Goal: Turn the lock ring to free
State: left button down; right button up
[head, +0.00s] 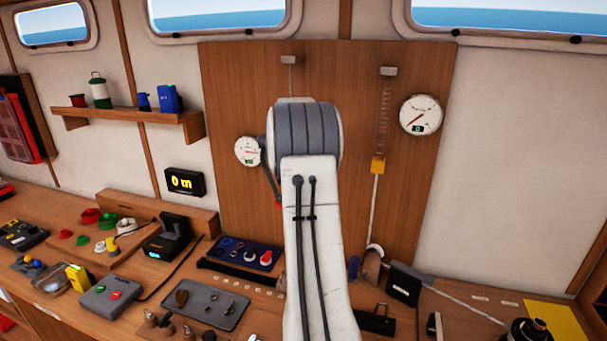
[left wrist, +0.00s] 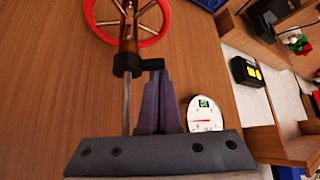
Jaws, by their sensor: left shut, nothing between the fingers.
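In the left wrist view, a thin metal rod (left wrist: 127,105) runs into a black collar with a short side tab (left wrist: 126,65), which looks like the lock ring. A brown body (left wrist: 128,38) and a red spoked wheel (left wrist: 158,22) adjoin it. My left gripper (left wrist: 158,78) is shut and empty, its fingertips at the tab; I cannot tell if they touch it. In the head view, my left arm hides the collar and most of the wheel; only a bit of red (head: 278,203) shows beside it.
A round gauge (head: 247,151) hangs close to my left gripper. A spring with a yellow block (head: 378,166) and another gauge (head: 421,115) are at the right. The bench below holds a grey tray (head: 232,312), a blue tray (head: 229,243) and several small devices.

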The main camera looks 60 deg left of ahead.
pick_arm(q)
jog(key=shift+a+f, duration=0.1)
jog(key=shift+f, duration=0.05)
jog(key=shift+s, duration=0.65)
jog(key=p+v, duration=0.1)
jog(key=v, duration=0.9)
jog(key=shift+p, duration=0.35)
